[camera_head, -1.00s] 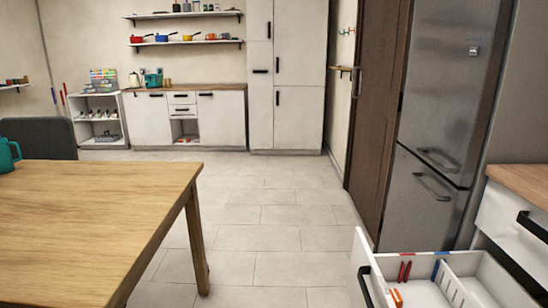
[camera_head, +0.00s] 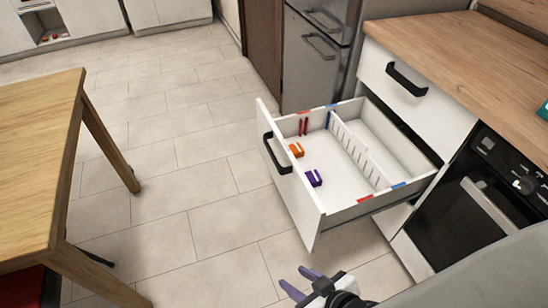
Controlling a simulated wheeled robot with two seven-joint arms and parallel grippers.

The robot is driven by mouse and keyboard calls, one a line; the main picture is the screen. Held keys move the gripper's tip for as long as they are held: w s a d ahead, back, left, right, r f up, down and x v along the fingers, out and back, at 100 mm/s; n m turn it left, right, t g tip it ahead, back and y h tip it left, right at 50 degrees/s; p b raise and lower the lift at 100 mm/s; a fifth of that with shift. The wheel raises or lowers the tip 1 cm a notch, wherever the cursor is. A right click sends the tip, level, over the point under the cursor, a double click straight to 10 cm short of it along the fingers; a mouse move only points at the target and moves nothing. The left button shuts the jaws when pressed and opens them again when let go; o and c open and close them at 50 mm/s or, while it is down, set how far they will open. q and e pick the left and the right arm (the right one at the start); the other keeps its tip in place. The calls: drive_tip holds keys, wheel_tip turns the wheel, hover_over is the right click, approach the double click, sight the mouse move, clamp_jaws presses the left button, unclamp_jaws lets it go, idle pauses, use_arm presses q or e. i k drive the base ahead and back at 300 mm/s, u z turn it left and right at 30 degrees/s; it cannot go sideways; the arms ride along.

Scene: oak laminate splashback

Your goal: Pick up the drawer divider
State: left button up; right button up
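The drawer divider (camera_head: 357,154) is a long white strip with notches along one edge. It stands inside the open white drawer (camera_head: 293,209), running across it and splitting off a right-hand compartment. My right gripper (camera_head: 300,282) is at the bottom of the head view, in front of the drawer and apart from the divider. Its two purple-grey fingers are spread, with nothing between them. My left gripper is not in view.
An orange clip (camera_head: 296,150), a purple clip (camera_head: 314,178) and small red items (camera_head: 303,127) lie in the drawer's left part. An oven (camera_head: 490,195) and wooden worktop (camera_head: 470,60) are at right. A wooden table (camera_head: 40,150) stands left, with clear floor between.

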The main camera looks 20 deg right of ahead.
sight(355, 148)
drive_tip(key=z, duration=1.35)
